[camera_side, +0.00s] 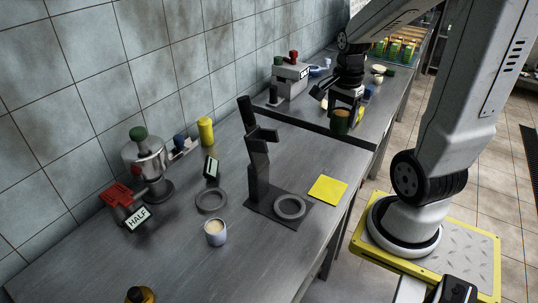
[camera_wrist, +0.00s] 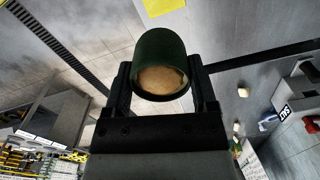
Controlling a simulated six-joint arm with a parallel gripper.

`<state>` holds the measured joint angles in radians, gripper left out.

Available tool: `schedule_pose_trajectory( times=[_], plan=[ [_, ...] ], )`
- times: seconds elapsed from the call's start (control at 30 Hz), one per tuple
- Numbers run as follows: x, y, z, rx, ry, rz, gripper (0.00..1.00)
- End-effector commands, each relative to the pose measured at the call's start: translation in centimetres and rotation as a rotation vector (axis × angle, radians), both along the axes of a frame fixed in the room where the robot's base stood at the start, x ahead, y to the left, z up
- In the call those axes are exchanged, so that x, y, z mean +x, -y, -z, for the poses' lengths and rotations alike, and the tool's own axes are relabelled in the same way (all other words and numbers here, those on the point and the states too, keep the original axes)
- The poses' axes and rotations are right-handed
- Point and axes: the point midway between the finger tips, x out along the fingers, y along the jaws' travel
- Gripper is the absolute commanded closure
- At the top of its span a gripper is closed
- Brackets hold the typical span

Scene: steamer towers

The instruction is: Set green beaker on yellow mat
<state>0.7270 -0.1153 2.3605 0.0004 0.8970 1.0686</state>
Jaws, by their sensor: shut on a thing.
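My gripper (camera_wrist: 162,85) is shut on the green beaker (camera_wrist: 158,47), which sits between its two fingers in the wrist view. The beaker is dark green and its open end shows light tan contents. In the side view the green beaker (camera_side: 340,121) hangs below my gripper (camera_side: 345,100), over the far part of the work surface near the gap between two counters. The yellow mat (camera_side: 327,189) is a flat square on the near counter, at its right edge. Nothing stands on it. A yellow patch (camera_wrist: 160,6) also shows at the top of the wrist view.
A black stand (camera_side: 258,165) with a ring base rises left of the mat. A white cup (camera_side: 215,233), a grey ring (camera_side: 211,200), a yellow cylinder (camera_side: 206,131) and a metal dispenser (camera_side: 148,160) stand farther left. A grey machine (camera_side: 290,78) is on the far counter.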

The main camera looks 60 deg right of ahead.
Motion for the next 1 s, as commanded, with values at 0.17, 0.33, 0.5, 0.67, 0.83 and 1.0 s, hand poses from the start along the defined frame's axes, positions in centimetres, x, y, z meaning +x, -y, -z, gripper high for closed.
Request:
schedule_pose_trajectory(
  times=[0.17,0.33,0.5,0.67,0.83,1.0],
  plan=[
    [-0.1,-0.1,4.6,0.005,-0.006,0.0,1.0],
    [-0.1,-0.1,8.2,0.004,-0.005,0.0,1.0],
    [-0.1,-0.1,11.0,0.004,-0.004,0.0,1.0],
    [0.0,0.0,12.8,0.001,-0.002,0.0,1.0],
    [0.0,0.0,13.7,0.0,0.0,0.0,1.0],
    [0.0,0.0,13.9,-0.001,0.001,0.0,1.0]
  ],
)
